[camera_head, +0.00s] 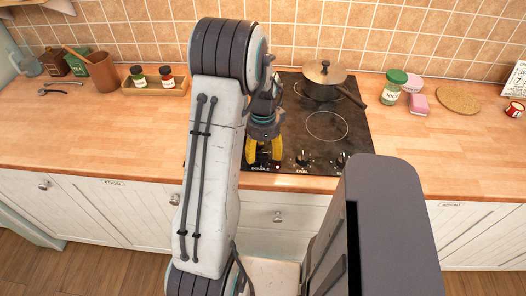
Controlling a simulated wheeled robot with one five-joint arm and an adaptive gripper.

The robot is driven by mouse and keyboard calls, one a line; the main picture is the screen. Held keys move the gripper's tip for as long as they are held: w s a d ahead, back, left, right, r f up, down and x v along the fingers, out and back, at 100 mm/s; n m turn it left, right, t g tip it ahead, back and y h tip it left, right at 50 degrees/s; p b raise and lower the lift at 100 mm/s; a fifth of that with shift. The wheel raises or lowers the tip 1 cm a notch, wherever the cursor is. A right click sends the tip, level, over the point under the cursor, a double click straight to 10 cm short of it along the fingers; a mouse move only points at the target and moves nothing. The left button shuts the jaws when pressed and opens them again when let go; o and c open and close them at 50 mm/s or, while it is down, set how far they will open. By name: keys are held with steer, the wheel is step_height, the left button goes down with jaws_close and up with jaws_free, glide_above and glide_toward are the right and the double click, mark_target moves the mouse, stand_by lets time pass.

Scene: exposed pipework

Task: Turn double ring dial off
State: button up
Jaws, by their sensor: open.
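The black cooktop (310,150) is set in the wooden counter, with a row of dials along its front edge. A "DOUBLE" label (260,169) shows at the left end of that row, with a small light spot just right of it. My gripper (263,154) points down with its yellow fingers right behind this label. It is open. The double ring dial itself is hidden by the fingers, so I cannot tell its angle or whether the fingers touch it. My arm covers the left part of the cooktop.
Two other dials, the middle one (302,160) and the right one (341,160), sit right of my gripper. A lidded pan (322,88) stands at the back, its handle pointing right. A green-lidded jar (391,90) stands right of the cooktop. The front right counter is clear.

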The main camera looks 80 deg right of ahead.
steer(key=shift+f, duration=0.3)
steer(key=shift+c, duration=0.4)
steer(key=c, duration=1.1)
